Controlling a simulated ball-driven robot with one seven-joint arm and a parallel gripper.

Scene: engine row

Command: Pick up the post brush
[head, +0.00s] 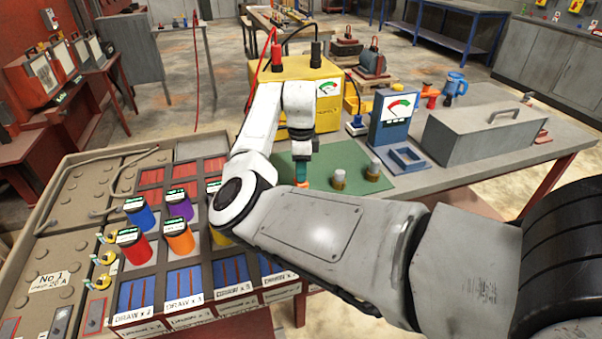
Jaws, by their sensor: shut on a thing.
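My gripper (301,153) points down over the green mat (285,165) on the grey bench. It is shut on a small teal piece with an orange lower end, which I take to be the post brush (301,170). My forearm covers part of the view just below it, so I cannot tell whether the brush touches the mat. Two short cylinders with pale tops and brass-coloured lower parts, a nearer one (339,179) and a farther one (373,169), stand to the right of the gripper.
A yellow meter box (300,85) stands behind the gripper. A blue meter (392,118) and a long grey lidded box (480,135) are to the right. A compartment tray (165,270) with coloured canisters lies at the left front, beside a large battery (75,215).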

